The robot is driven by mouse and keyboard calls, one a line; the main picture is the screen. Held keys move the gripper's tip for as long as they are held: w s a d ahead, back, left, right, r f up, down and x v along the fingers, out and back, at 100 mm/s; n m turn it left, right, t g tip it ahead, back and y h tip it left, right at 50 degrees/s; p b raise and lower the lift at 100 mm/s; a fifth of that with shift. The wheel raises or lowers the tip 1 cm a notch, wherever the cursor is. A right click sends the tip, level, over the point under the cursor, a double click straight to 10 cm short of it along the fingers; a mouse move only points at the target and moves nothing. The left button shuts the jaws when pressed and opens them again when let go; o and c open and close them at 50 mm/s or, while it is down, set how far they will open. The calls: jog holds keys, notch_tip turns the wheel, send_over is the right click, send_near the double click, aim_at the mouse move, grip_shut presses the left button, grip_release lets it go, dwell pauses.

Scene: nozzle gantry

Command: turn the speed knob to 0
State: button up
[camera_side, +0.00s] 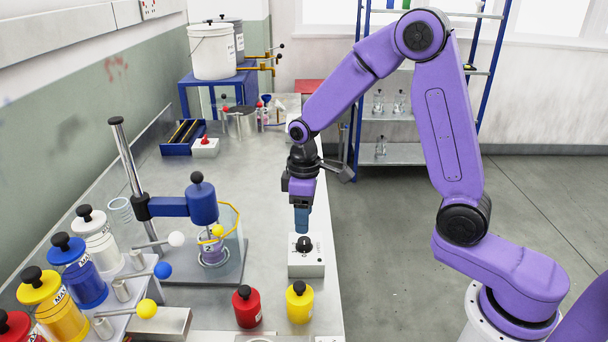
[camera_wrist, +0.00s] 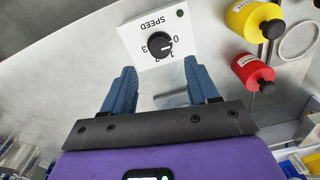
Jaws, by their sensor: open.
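The speed knob (camera_side: 304,244) is a round black knob on top of a white box (camera_side: 306,268) near the right edge of the bench. In the wrist view the knob (camera_wrist: 158,44) sits among the numbers 0 to 3, with SPEED printed on the box (camera_wrist: 137,34). Its pale mark seems to point near 1, but it is small. My gripper (camera_side: 302,230) points down just above the knob. In the wrist view its blue fingers (camera_wrist: 160,68) are spread apart and empty, with the knob ahead of them, apart from both.
A red bottle (camera_side: 247,307) and a yellow bottle (camera_side: 299,303) stand in front of the box. A stand with a blue arm (camera_side: 190,207) and a beaker is to the left. Capped bottles (camera_side: 78,270) line the far left. The bench behind the box is clear.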

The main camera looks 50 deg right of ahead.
notch_tip(320, 180, up, 11)
jog(key=shift+f, duration=0.2)
dwell(0.4)
jog(key=s+d+f+n, duration=0.1)
jog(key=s+n, duration=0.1)
jog(key=s, duration=1.1)
jog(key=s+d+f+n, duration=0.1)
jog(key=s+f+n, duration=0.1)
jog(key=s, duration=1.2)
jog(key=shift+d+f+n, duration=0.15)
jog(key=shift+f+n, duration=0.1)
jog(key=shift+n, duration=0.35)
